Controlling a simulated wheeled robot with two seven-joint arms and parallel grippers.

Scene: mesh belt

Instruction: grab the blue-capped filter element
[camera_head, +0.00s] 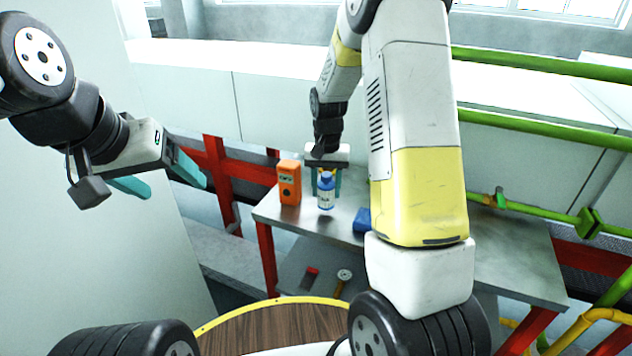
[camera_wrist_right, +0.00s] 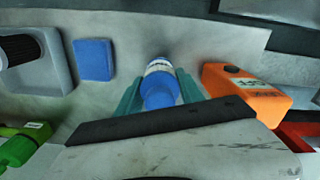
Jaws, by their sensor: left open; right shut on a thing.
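The blue-capped filter element (camera_head: 325,192) stands upright on the metal table in the head view, with a white and blue body. My right gripper (camera_head: 326,178) comes down over it from above, its teal fingers on either side of the upper part. In the right wrist view the blue cap (camera_wrist_right: 160,90) sits between the fingers of my right gripper (camera_wrist_right: 158,92), which is shut on it. Whether its base touches the table is hard to tell. My left gripper (camera_head: 160,182) is open and empty in the air at the left, away from the table.
An orange device (camera_head: 289,183) stands just left of the filter element. A blue block (camera_head: 362,220) lies to its right. The wrist view also shows a grey bin (camera_wrist_right: 45,62) with a dark cylinder and a green object (camera_wrist_right: 22,145). A lower shelf (camera_head: 300,268) holds small tools.

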